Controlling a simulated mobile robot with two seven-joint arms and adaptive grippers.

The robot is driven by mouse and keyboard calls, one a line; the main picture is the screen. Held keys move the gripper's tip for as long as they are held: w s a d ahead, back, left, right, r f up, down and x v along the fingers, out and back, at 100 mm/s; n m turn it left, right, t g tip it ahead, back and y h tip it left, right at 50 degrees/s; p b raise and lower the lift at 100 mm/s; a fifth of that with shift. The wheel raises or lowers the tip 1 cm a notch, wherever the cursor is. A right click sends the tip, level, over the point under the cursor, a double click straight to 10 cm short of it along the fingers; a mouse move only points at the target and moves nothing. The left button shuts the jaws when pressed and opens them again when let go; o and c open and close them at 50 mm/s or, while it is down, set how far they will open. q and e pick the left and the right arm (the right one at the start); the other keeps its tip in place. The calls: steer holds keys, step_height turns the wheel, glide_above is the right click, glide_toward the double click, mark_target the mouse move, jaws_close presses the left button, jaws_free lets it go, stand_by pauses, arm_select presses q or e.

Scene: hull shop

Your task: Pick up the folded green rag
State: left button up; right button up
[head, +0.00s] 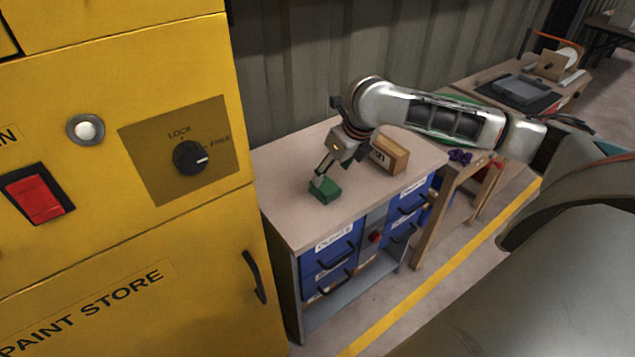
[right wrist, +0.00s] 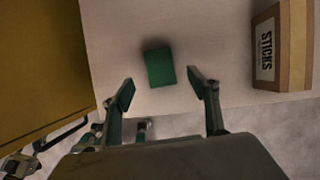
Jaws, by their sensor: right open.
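The folded green rag (head: 325,190) lies on the bench top (head: 285,165), close to its front edge, as a small dark green block. In the right wrist view the rag (right wrist: 159,67) lies just beyond the gap between my fingertips. My right gripper (head: 319,178) is over the rag in the head view, pointing down. In the right wrist view the gripper (right wrist: 162,92) is open with nothing between its fingers. Whether a fingertip touches the rag I cannot tell.
A cardboard box marked "STICKS" (right wrist: 283,48) stands right of the rag; it also shows in the head view (head: 391,154). A yellow paint store cabinet (head: 90,235) stands close at the left. Blue drawers (head: 330,262) are under the bench top.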

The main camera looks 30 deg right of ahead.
mark_target(326, 186)
step_height(326, 186, down, 2)
steer(key=shift+w+a+f+b, duration=0.1)
steer(key=shift+b, duration=0.2)
steer(key=shift+w+f, duration=0.15)
steer(key=shift+f, duration=0.25)
steer(key=b+x, duration=0.1)
steer(key=x, duration=0.2)
steer(key=shift+f, duration=0.25)
steer(key=shift+w+f, duration=0.2)
steer(key=shift+f, duration=0.05)
steer(key=shift+r, duration=0.1)
steer(key=c, duration=1)
arm_select(q)
steer(key=f, duration=0.1)
steer(key=s+f, duration=0.1)
steer(key=shift+s+f, duration=0.3)
steer(key=shift+f, duration=0.1)
arm_select(e)
steer(key=shift+c, duration=0.6)
